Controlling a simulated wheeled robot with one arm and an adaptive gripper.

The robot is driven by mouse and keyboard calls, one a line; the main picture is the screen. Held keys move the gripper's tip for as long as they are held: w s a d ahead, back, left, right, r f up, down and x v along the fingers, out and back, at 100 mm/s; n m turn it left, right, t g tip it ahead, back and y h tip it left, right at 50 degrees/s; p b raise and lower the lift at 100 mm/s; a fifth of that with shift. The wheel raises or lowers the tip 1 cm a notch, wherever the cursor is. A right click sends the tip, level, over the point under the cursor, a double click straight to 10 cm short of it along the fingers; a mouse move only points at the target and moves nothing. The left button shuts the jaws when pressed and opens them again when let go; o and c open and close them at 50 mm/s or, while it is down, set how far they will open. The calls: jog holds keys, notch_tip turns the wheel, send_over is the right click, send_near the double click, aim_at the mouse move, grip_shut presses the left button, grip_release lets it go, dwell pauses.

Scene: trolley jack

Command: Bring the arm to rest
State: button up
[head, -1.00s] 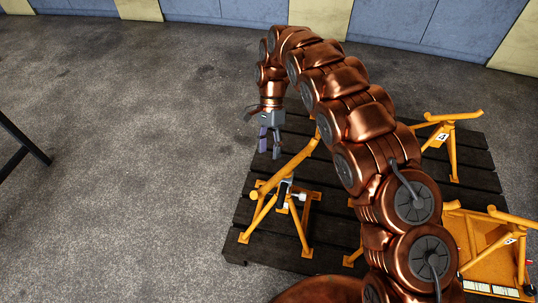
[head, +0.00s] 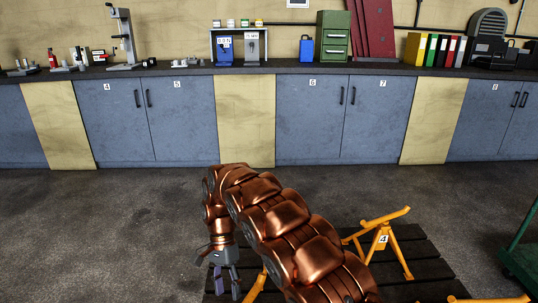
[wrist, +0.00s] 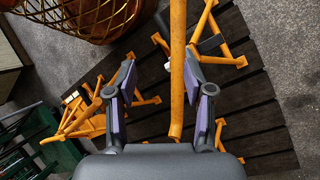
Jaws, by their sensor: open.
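My copper segmented arm arches across the lower middle of the head view. My gripper (head: 227,284) hangs from its end, pointing down above the dark slatted pallet (head: 413,270). In the wrist view my gripper (wrist: 160,68) is open, its purple-padded fingers spread apart. An orange bar (wrist: 177,95) shows between the fingers in that view. I cannot tell how far below them it lies. Nothing is held. My arm hides part of the pallet and of the orange frames on it.
An orange stand marked 4 (head: 382,238) stands on the pallet, right of my arm. A green trolley (head: 520,260) is at the right edge. A long bench with blue cabinets (head: 345,120) lines the back wall. The grey floor (head: 110,225) at left is clear.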

jog(key=s+d+r+n, duration=0.1)
jog(key=s+d+r, duration=0.25)
jog(key=d, duration=0.35)
jog(key=s+d+r+t, duration=0.1)
jog(key=s+d+r, duration=0.1)
jog(key=d+r, duration=0.35)
jog(key=s+d+r+n, duration=0.1)
jog(key=s+d+r, duration=0.15)
jog(key=d, duration=0.55)
jog(key=s+d+n+t, duration=0.1)
jog(key=s+d, duration=0.2)
jog(key=s, duration=0.4)
jog(key=s+d+n+y, duration=0.15)
jog(key=s+d, duration=0.25)
jog(key=s, duration=0.4)
jog(key=s+d+n+t, duration=0.1)
jog(key=s+d+n, duration=0.15)
jog(key=s, duration=0.45)
jog(key=s+p+v, duration=0.2)
jog(key=p+v, duration=0.8)
jog(key=v, duration=0.1)
jog(key=s+r+p+v, duration=0.1)
jog(key=s+p+v, duration=0.1)
jog(key=p+v, duration=0.9)
jog(key=shift+s+a+r+m+t, duration=0.2)
jog(key=shift+s+r+m+t, duration=0.15)
jog(key=shift+s, duration=0.2)
jog(key=shift+c, duration=1)
jog(key=shift+a, duration=0.1)
